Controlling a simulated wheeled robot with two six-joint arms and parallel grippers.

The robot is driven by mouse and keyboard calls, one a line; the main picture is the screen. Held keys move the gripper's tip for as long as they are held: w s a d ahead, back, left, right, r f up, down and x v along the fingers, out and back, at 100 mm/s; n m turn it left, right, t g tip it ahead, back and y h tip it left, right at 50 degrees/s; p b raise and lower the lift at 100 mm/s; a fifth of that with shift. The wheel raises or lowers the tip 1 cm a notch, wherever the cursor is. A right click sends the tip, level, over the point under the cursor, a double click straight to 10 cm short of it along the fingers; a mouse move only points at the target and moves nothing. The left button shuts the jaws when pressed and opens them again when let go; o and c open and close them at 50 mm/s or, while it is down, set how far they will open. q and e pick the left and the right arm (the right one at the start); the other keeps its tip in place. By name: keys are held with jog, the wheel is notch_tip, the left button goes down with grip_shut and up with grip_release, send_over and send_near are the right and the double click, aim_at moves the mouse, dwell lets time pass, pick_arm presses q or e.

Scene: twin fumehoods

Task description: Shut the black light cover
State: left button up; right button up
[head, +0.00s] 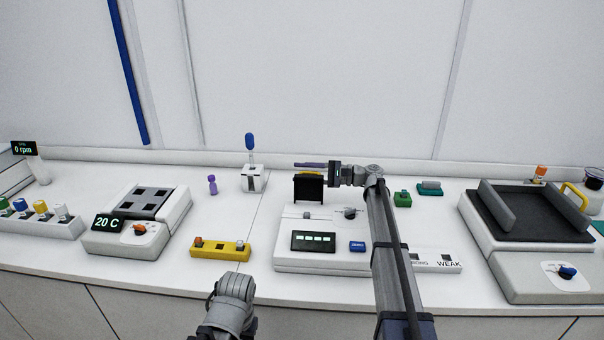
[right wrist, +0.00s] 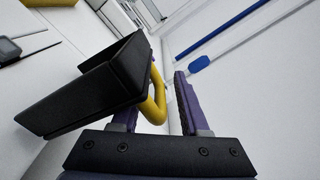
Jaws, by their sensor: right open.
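The black light cover (head: 309,188) stands raised at the back of a white device (head: 322,260) in the head view. In the right wrist view the cover (right wrist: 82,90) is a black, open-sided box with a yellow handle (right wrist: 154,98). My right gripper (head: 310,165) is at the cover's top edge, with its purple fingers pointing left. In the right wrist view the gripper (right wrist: 157,105) is open, with the yellow handle between its fingers; I cannot tell if they touch it. The cover hides part of one finger. A grey part of my left arm shows at the bottom, but its fingers do not.
The device has a lit display (head: 313,241), a knob and a blue button (head: 357,246). A yellow switch block (head: 220,248) and a blue-topped lever (head: 250,145) stand to its left. A black-topped device (head: 520,212) stands right.

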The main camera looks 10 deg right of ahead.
jog(key=shift+a, duration=0.1)
jog(key=c, duration=0.7)
jog(key=shift+w, duration=0.1)
grip_shut()
